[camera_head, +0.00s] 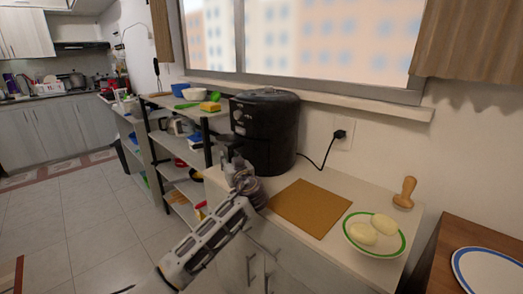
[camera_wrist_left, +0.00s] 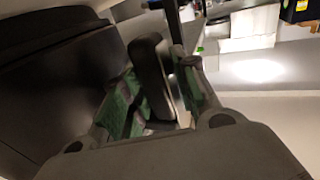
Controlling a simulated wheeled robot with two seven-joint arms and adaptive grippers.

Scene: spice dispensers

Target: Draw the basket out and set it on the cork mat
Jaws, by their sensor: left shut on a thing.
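The black air fryer (camera_head: 268,125) stands on the counter against the wall. Its basket's front faces left, and my gripper partly hides it. My left gripper (camera_head: 238,168) is at the fryer's front. In the left wrist view its fingers (camera_wrist_left: 160,98) are shut on the basket's black handle (camera_wrist_left: 150,70). The fryer's dark body (camera_wrist_left: 55,95) fills the left of that view. I cannot tell whether the basket is out at all. The flat brown cork mat (camera_head: 310,208) lies bare on the counter, right of the fryer. My right gripper is not in view.
A green-rimmed plate (camera_head: 351,240) with two pale items lies right of the mat, and a wooden tool (camera_head: 405,192) stands behind it. A black cord (camera_head: 322,160) runs to the wall socket. Shelves (camera_head: 172,155) with kitchen items stand left of the fryer.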

